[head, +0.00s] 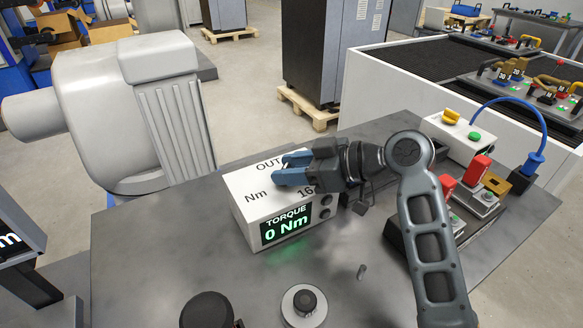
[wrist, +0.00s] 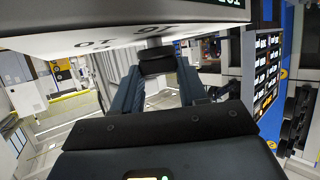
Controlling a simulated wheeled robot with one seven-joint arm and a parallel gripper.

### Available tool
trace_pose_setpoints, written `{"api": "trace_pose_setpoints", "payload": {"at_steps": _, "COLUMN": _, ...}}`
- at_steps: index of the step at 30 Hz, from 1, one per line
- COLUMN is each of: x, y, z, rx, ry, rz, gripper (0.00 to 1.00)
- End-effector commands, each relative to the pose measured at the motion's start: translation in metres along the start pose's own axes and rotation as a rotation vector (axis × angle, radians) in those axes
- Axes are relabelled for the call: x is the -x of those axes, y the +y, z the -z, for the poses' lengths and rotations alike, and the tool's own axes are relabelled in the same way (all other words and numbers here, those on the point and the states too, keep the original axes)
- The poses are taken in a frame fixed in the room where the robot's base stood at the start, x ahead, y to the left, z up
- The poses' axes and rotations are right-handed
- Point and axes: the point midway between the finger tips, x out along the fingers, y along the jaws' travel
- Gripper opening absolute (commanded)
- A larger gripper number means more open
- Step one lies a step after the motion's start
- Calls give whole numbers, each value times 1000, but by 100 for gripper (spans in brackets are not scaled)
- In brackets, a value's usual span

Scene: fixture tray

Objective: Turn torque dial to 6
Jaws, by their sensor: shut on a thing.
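The white torque box (head: 248,218) stands on the dark table in the head view. Its green display (head: 286,230) reads "TORQUE 0 Nm". The top carries "Nm", "OUT" and a partly covered "16". My gripper (head: 284,168) lies over the top of the box, its blue fingers pointing left. In the wrist view, my gripper (wrist: 158,75) is shut on a dark dial (wrist: 157,61), with one finger on each side. Numbers "16" and "10" show on the white box face (wrist: 60,38) beside it. My gripper hides the dial in the head view, and its pointer cannot be made out.
Two dark round knobs (head: 326,205) sit at the box's right end. A round grey base with a black knob (head: 303,302) stands in front. A fixture with red blocks (head: 476,170) and a white box with a green button (head: 474,136) stand right. The table's left part is clear.

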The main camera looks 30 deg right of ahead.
Motion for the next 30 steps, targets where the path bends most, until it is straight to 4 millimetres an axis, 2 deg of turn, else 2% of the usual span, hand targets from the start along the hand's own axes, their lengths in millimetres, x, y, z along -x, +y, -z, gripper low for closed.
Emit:
{"api": "trace_pose_setpoints", "payload": {"at_steps": 4, "x": 0, "y": 0, "z": 0, "rx": -1, "ry": -1, "rz": -2, "gripper": 12}}
{"api": "trace_pose_setpoints", "payload": {"at_steps": 5, "x": 0, "y": 0, "z": 0, "rx": -1, "ry": -1, "rz": -2, "gripper": 44}}
{"api": "trace_pose_setpoints", "payload": {"at_steps": 12, "x": 0, "y": 0, "z": 0, "rx": -1, "ry": -1, "rz": -1, "gripper": 67}}
{"api": "trace_pose_setpoints", "payload": {"at_steps": 22, "x": 5, "y": 0, "z": -1, "rx": -2, "ry": -1, "rz": -2, "gripper": 68}}
{"api": "trace_pose_setpoints", "payload": {"at_steps": 30, "x": 46, "y": 1, "z": -2, "rx": -1, "ry": 1, "rz": -4, "gripper": 68}}
